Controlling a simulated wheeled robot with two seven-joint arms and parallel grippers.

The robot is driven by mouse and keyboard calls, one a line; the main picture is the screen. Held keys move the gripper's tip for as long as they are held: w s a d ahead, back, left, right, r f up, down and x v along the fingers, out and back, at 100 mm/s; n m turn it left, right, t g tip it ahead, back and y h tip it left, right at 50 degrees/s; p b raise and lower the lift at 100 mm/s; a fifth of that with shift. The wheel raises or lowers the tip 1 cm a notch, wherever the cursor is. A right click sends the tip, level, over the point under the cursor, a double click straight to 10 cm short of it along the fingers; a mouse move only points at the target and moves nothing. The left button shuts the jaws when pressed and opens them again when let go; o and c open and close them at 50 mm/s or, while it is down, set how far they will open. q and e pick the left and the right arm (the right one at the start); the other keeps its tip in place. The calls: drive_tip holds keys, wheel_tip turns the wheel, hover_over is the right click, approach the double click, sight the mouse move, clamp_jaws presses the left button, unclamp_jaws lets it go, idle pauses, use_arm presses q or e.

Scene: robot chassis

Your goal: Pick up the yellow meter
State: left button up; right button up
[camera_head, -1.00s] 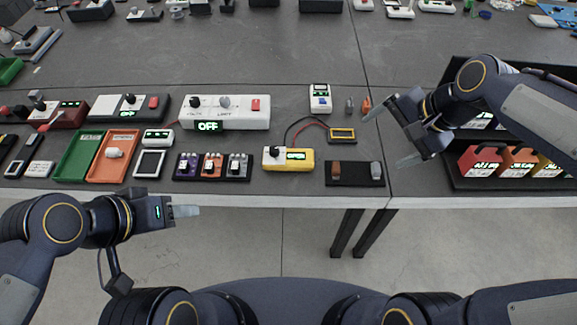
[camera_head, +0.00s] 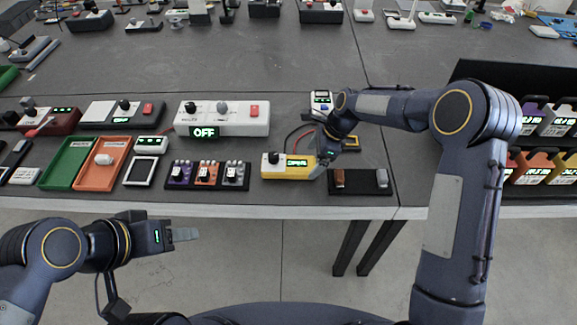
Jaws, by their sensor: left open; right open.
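The yellow meter (camera_head: 287,171) lies near the front edge of the table, with a black knob and a lit green display on its top. My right gripper (camera_head: 315,160) is open at the meter's right end, with a finger in front of that end. Whether the fingers touch the meter cannot be told. A red lead (camera_head: 294,135) runs behind the meter, and a small yellow-framed piece (camera_head: 351,143) shows partly behind the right wrist. My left gripper (camera_head: 186,235) hangs in front of the table edge at the left, empty and away from the meter.
A white power box (camera_head: 228,130) stands behind the meter. A module strip (camera_head: 181,184) lies to its left and a black tray (camera_head: 362,188) to its right. Green (camera_head: 52,176) and orange (camera_head: 88,180) trays sit at the left. A dark rack (camera_head: 470,70) with coloured boxes stands at the right.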

sight(309, 163)
drive_tip(key=x, duration=0.4)
drive_tip(key=shift+p, duration=0.3)
drive_tip(key=c, duration=1.3)
drive_tip(key=shift+r, duration=0.15)
drive_tip(key=shift+w+r, duration=0.1)
drive_tip(key=shift+r, duration=0.45)
drive_tip(key=s+r, duration=0.4)
drive_tip(key=s+r+b, duration=0.1)
drive_tip(key=s+r, duration=0.2)
drive_tip(key=s, duration=0.2)
drive_tip(key=s+a+r+b, duration=0.1)
drive_tip(key=s+r, duration=0.3)
drive_tip(key=s, duration=0.1)
drive_tip(key=shift+r, duration=0.3)
